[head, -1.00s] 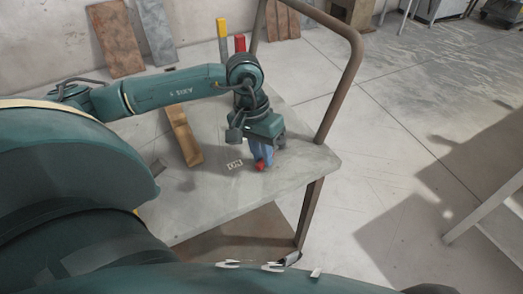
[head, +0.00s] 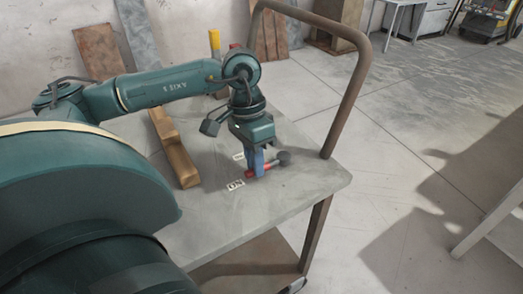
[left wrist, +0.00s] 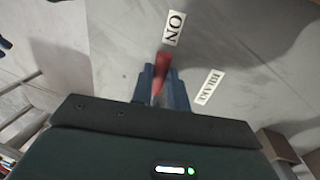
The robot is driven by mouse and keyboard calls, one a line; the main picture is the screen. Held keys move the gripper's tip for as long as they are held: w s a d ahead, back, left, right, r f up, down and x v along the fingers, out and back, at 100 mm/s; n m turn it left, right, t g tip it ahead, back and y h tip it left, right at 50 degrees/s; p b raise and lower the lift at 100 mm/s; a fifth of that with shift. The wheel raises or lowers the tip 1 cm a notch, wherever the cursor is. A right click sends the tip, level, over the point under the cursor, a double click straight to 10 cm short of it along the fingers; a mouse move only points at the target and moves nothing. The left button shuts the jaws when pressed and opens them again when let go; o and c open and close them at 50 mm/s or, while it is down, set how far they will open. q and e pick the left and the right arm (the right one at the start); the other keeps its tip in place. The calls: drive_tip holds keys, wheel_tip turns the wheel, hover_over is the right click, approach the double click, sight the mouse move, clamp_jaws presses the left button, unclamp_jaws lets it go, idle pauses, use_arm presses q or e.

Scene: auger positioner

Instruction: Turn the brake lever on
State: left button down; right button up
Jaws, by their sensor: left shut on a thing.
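The ON label (head: 236,184) also shows in the head view, just left of the lever's red end. The BRAKE label (left wrist: 209,86) lies right of the fingers. My right gripper is not in view.
The grey cart top (head: 300,190) has a brown tube handle (head: 345,105) at its right. A wooden block (head: 175,150) lies left of the gripper. Yellow (head: 214,42) and red uprights stand behind my arm. The cart top's front right is clear.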

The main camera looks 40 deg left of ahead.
use_arm(q)
drive_tip(key=shift+w+a+r, duration=0.1)
idle(0.4)
drive_tip(key=c, duration=1.4)
unclamp_jaws()
drive_tip(key=shift+o, duration=0.2)
